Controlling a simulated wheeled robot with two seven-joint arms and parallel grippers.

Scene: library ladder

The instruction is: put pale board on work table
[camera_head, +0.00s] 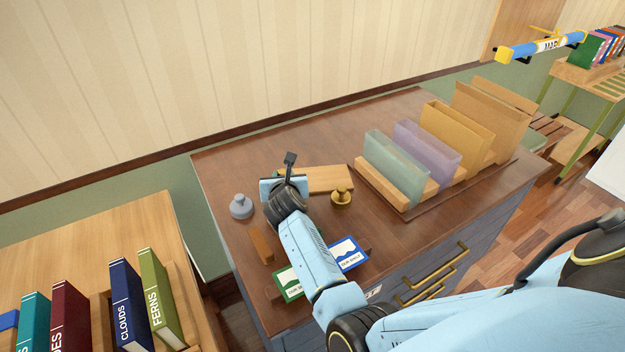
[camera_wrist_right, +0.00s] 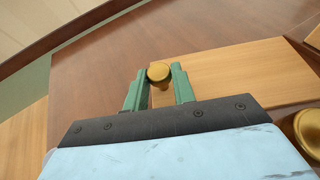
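The pale board (camera_head: 328,179) lies flat on the brown cabinet top, partly hidden by my right arm. In the right wrist view the board (camera_wrist_right: 235,78) stretches away to the right. A small brass knob (camera_wrist_right: 158,71) shows at its left end. My right gripper (camera_head: 284,186) is over that left end. In the wrist view its green fingers (camera_wrist_right: 160,80) sit on both sides of the knob and seem to touch it. My left gripper is not in view. I cannot tell which surface is the work table; a pale wooden table (camera_head: 95,232) stands at the left.
A grey weight (camera_head: 241,206) and a brass weight (camera_head: 341,197) stand near the board. A rack holds coloured panels (camera_head: 395,165) to the right. Two labelled cards (camera_head: 349,255) and a wooden block (camera_head: 262,245) lie toward the front. Books (camera_head: 127,305) stand on the left table.

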